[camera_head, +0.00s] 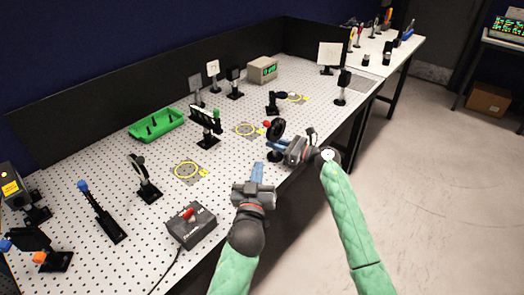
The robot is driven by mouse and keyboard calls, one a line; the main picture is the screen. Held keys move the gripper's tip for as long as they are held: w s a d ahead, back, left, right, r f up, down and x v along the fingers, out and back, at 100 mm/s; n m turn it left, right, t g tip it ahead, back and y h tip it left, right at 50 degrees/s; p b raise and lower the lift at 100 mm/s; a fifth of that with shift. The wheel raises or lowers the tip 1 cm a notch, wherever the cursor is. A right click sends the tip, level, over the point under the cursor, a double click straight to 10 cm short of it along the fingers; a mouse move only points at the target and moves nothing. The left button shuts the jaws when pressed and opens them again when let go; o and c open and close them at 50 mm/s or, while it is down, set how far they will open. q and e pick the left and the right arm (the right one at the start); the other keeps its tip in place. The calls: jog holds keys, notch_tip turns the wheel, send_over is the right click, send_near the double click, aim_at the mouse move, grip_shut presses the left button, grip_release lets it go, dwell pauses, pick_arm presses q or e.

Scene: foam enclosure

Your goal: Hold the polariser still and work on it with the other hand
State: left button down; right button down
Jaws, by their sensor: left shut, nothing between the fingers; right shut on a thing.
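The polariser (276,128) is a black round mount with a red knob on its left side, upright near the table's right front edge. My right gripper (273,147) reaches in from the right and is shut on the polariser's lower part; the fingers partly hide its post. My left gripper (257,168) is below and left of it, shut and empty, with its blue fingers pointing up the picture. The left fingers are apart from the polariser.
The perforated table carries yellow ring marks (187,162), several black optic mounts, a green tray (157,125) and a grey box with a red switch (191,227) left of my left gripper. A black post mount (275,104) stands behind the polariser.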

aim_at(268, 125)
pick_arm(q)
jog(key=x, duration=1.3)
jog(key=shift+w, duration=0.3)
jog(key=shift+r, duration=0.1)
jog(key=shift+w+d+r, duration=0.5)
jog(key=shift+w+r, duration=0.1)
jog(key=shift+r, duration=0.25)
jog(key=shift+w+d+r, duration=0.5)
jog(key=shift+w+r, duration=0.1)
jog(key=shift+r, duration=0.25)
